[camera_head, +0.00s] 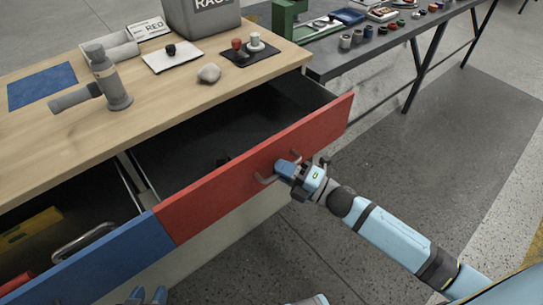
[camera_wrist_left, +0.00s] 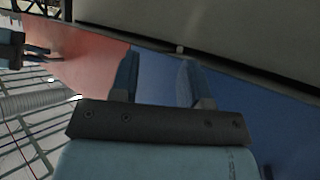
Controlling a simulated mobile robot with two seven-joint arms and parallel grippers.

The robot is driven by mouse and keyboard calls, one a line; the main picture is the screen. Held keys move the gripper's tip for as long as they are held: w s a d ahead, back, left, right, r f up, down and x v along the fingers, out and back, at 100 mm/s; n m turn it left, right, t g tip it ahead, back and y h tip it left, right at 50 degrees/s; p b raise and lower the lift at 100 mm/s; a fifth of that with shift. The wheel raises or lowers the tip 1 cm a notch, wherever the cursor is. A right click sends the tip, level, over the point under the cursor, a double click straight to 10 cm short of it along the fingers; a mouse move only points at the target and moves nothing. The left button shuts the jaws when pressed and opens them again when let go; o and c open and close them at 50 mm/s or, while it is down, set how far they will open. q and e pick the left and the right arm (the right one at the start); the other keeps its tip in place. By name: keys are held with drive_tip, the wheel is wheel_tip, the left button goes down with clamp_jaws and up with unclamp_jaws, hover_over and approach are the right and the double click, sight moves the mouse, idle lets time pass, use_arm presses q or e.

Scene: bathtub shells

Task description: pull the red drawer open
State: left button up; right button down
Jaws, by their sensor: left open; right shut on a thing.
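The red drawer (camera_head: 225,185) is pulled out of the wooden bench, and its dark inside shows behind the red front. My right gripper (camera_head: 283,172) is shut on the drawer's handle (camera_head: 265,180), near the right part of the front. My left gripper (camera_head: 148,294) is low at the bottom edge of the head view, below the blue drawer front. In the left wrist view its two fingers (camera_wrist_left: 157,72) are apart with nothing between them, facing the blue front. The red front (camera_wrist_left: 80,55) shows at upper left there.
The blue drawer (camera_head: 105,262) on the left is also open, with a yellow item (camera_head: 30,228) inside. The bench top (camera_head: 140,130) holds a grey tool (camera_head: 108,78), a grey bin (camera_head: 205,18) and small parts. A dark side table (camera_head: 350,60) stands at right; floor below is clear.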

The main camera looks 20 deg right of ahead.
use_arm(q)
drive_tip(key=shift+s+d, duration=0.1)
drive_tip(key=shift+s, duration=0.55)
use_arm(e)
drive_tip(key=shift+s+d, duration=0.25)
drive_tip(key=shift+s, duration=0.5)
drive_tip(key=shift+s+d, duration=0.2)
drive_tip(key=shift+s, duration=0.6)
drive_tip(key=shift+s+d, duration=0.25)
drive_tip(key=shift+s, duration=0.5)
drive_tip(key=c, duration=1.3)
unclamp_jaws()
drive_tip(key=shift+s+d, duration=0.1)
drive_tip(key=shift+o, duration=0.6)
use_arm(q)
drive_tip(key=shift+w+p, duration=0.3)
drive_tip(key=shift+w, duration=0.4)
use_arm(e)
drive_tip(key=v, duration=1.3)
drive_tip(key=shift+s+d, duration=0.15)
drive_tip(key=shift+d, duration=0.2)
drive_tip(key=shift+f, duration=0.15)
